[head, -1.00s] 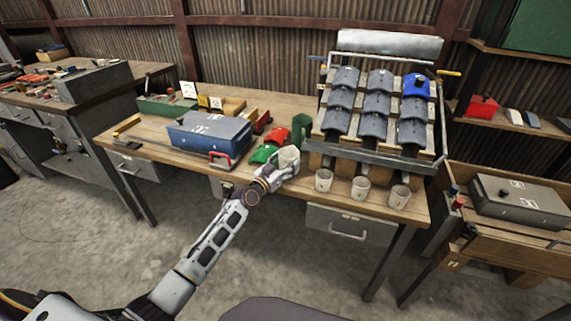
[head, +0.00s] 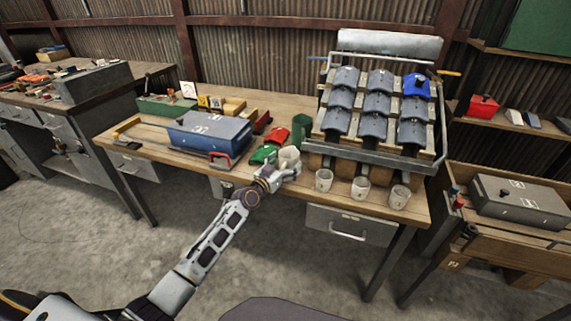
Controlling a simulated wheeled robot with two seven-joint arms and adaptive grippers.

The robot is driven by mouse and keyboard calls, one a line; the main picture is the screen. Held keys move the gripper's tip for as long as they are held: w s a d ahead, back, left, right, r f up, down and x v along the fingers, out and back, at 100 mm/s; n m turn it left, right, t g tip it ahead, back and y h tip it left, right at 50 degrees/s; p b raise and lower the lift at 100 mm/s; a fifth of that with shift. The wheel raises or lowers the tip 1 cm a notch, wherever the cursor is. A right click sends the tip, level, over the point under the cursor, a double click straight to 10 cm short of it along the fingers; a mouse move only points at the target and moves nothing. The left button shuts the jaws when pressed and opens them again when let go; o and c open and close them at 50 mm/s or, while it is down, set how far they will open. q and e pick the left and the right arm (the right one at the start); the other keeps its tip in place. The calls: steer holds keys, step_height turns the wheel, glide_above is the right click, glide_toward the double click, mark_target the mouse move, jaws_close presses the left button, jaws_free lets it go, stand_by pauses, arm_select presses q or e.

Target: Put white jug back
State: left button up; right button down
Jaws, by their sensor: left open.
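The white jug (head: 289,156) stands upright on the wooden workbench (head: 330,202), left of the rack and near the bench's front edge. My left gripper (head: 280,176) is just in front of the jug, at its lower near side. It is open, and the jug looks outside its fingers. The gripper hides the jug's lower part, so I cannot tell whether they touch. My right gripper is out of the picture.
A green container (head: 301,127) stands behind the jug, with red and green pieces (head: 263,154) to its left. Three pale cups (head: 360,187) line the front edge. A blue toolbox (head: 209,132) and a rack of grey curved tiles (head: 373,102) flank this area.

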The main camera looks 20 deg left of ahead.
arm_select(q)
steer(key=shift+r, duration=0.1)
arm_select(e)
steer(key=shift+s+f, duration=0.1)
arm_select(q)
steer(key=shift+s, duration=0.1)
steer(key=shift+s+a, duration=0.15)
steer(key=shift+s, duration=0.15)
steer(key=shift+p+v, duration=0.45)
steer(key=shift+v, duration=1.7)
steer(key=v, duration=0.7)
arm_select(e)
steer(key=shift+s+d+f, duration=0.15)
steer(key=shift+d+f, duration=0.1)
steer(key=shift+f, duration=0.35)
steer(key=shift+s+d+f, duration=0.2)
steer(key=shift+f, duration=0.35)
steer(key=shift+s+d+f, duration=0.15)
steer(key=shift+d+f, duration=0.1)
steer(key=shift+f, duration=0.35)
